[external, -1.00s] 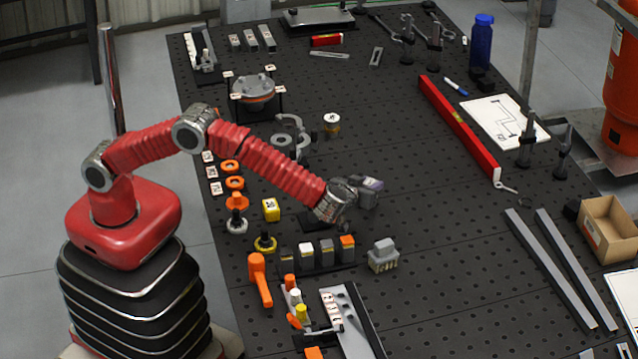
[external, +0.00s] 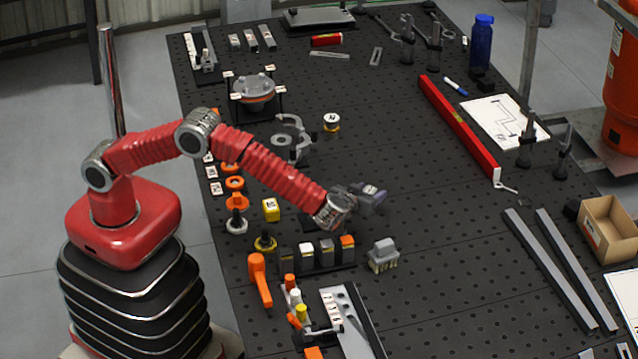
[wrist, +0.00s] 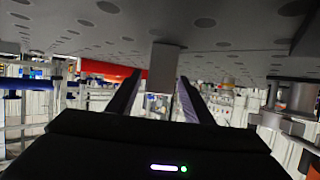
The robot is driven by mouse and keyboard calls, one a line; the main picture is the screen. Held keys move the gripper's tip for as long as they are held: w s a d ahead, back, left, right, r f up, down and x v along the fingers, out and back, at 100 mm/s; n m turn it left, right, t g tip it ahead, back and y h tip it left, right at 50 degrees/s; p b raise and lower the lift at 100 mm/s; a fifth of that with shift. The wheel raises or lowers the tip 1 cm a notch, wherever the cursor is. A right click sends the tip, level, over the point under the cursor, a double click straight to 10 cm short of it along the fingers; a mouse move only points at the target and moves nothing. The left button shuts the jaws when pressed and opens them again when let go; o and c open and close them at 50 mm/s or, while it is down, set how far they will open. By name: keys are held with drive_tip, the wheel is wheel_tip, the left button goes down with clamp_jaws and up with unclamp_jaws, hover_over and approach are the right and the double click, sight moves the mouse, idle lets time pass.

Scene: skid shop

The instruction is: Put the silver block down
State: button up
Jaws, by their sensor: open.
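A plain grey block, the silver block (wrist: 163,68), shows in the wrist view between the tips of my two fingers, against the dark perforated tabletop, which appears at the top of that picture. My gripper (wrist: 161,84) is open, with one finger on each side of the block. I cannot tell whether a finger touches it. In the external view my gripper (external: 376,200) is low over the middle of the table. The block cannot be made out there; the gripper body hides the spot.
A grey connector-like part (external: 383,255) and a row of small capped blocks (external: 326,256) stand in front of my gripper. A long red level (external: 459,128) lies to the right. The perforated table (external: 445,240) is clear to the right of the gripper.

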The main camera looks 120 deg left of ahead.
sight(368, 192)
drive_tip(key=shift+d+r, duration=0.3)
drive_tip(key=shift+d, duration=0.25)
drive_tip(key=shift+v, duration=1.1)
wheel_tip(368, 192, up, 7)
drive_tip(key=shift+a, duration=0.15)
drive_tip(key=shift+f, duration=0.1)
